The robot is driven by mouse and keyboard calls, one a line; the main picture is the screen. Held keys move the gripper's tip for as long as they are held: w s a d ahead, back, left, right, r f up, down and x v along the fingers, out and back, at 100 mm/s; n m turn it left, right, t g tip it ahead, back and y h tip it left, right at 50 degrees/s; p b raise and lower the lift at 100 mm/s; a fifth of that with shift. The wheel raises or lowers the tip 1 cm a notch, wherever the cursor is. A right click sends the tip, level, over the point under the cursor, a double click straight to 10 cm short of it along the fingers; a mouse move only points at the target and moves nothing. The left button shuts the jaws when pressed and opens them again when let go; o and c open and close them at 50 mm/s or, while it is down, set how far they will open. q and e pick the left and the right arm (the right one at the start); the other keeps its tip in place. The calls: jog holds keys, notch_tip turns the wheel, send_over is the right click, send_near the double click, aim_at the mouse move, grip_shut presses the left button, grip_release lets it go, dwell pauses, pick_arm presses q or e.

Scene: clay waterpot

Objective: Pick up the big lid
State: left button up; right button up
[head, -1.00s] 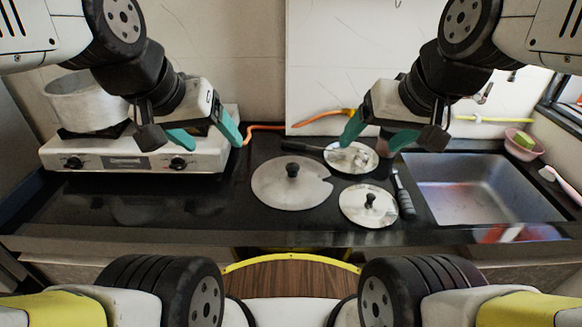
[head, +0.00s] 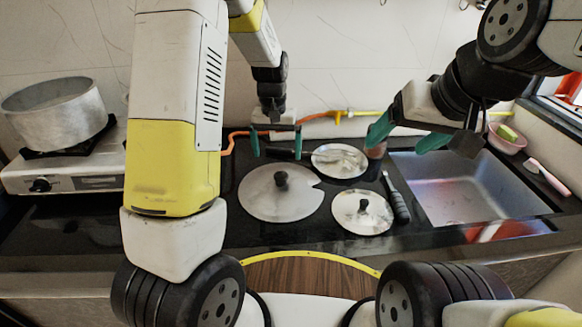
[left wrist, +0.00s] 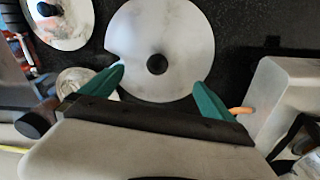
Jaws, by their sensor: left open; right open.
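The big lid (head: 262,204) is a flat grey metal disc with a black knob (head: 281,179) and a notch in its right edge. It lies on the black counter in the middle of the head view. In the left wrist view the big lid (left wrist: 182,30) lies beyond the fingertips, with its knob between their lines. My left gripper (head: 276,147) is open and empty, above and behind the lid; it also shows in the left wrist view (left wrist: 160,82). My right gripper (head: 405,136) is open and empty, near the back left corner of the sink.
A smaller lid (head: 362,221) lies right of the big lid, and a shiny round lid or plate (head: 340,168) lies behind. A dark-handled utensil (head: 396,199) lies beside the sink (head: 465,185). A pot (head: 58,113) stands on the stove (head: 68,178) at left.

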aim_at(281, 174)
pick_arm(q)
jog(key=f, duration=0.1)
jog(key=w+f, duration=0.1)
jog(key=f, duration=0.1)
jog(key=shift+w+d, duration=0.2)
jog(key=shift+d, duration=0.15)
jog(key=shift+s+d+f, duration=0.1)
jog(key=shift+f, duration=0.65)
notch_tip(281, 174, down, 7)
jog(key=shift+s+r, duration=0.15)
jog(key=shift+r, duration=0.05)
grip_shut()
